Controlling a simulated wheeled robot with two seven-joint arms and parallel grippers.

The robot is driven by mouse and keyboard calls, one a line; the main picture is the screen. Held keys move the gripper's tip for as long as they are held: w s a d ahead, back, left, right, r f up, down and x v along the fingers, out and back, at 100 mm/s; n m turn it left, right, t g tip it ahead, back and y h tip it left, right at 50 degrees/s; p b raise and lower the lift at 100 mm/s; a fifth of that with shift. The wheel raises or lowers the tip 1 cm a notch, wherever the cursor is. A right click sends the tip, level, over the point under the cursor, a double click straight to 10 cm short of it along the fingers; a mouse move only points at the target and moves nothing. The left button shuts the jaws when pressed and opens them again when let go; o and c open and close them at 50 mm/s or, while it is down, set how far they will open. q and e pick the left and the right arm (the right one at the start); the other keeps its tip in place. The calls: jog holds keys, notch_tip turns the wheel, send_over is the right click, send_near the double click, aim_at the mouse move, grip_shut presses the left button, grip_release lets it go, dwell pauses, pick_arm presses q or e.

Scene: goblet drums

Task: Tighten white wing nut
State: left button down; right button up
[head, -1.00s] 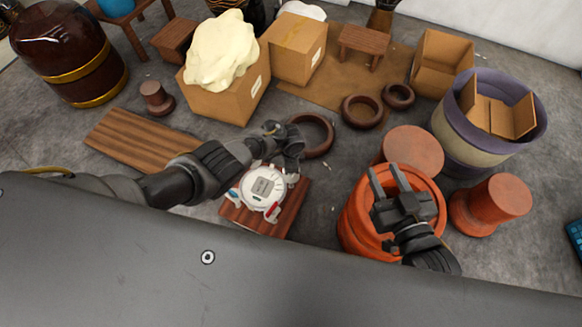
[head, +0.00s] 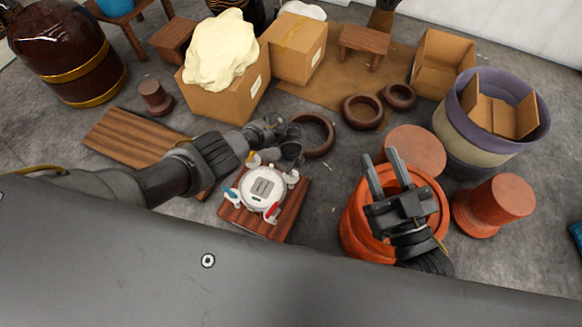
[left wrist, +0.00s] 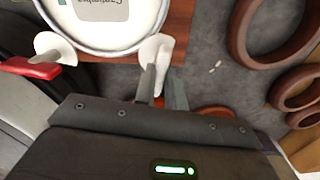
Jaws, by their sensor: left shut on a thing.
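A round white drum-shaped device (head: 262,189) with a grey label sits on a small wooden board (head: 290,212) on the floor. Wing-shaped pieces stand around its rim: a red-tipped one (head: 271,212), a blue-tipped one (head: 231,194) and a plain white wing nut (head: 291,177). My left gripper (head: 289,164) reaches down at the rim's far right side. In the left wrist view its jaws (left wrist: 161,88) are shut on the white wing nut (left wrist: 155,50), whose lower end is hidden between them. The red-tipped piece (left wrist: 35,67) shows at left. My right gripper (head: 383,173) is open and empty above an orange drum body (head: 355,222).
A brown ring (head: 316,134) lies just beyond my left gripper. Red-brown drum pieces (head: 490,203) stand at right, beside a purple-rimmed tub (head: 482,120). A wooden plank (head: 125,140) lies at left. Cardboard boxes (head: 297,48) stand at the back.

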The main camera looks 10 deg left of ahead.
dwell(0.4)
pick_arm(q)
jog(key=c, duration=1.5)
grip_release()
jog(key=shift+o, duration=0.2)
jog(key=shift+r, duration=0.1)
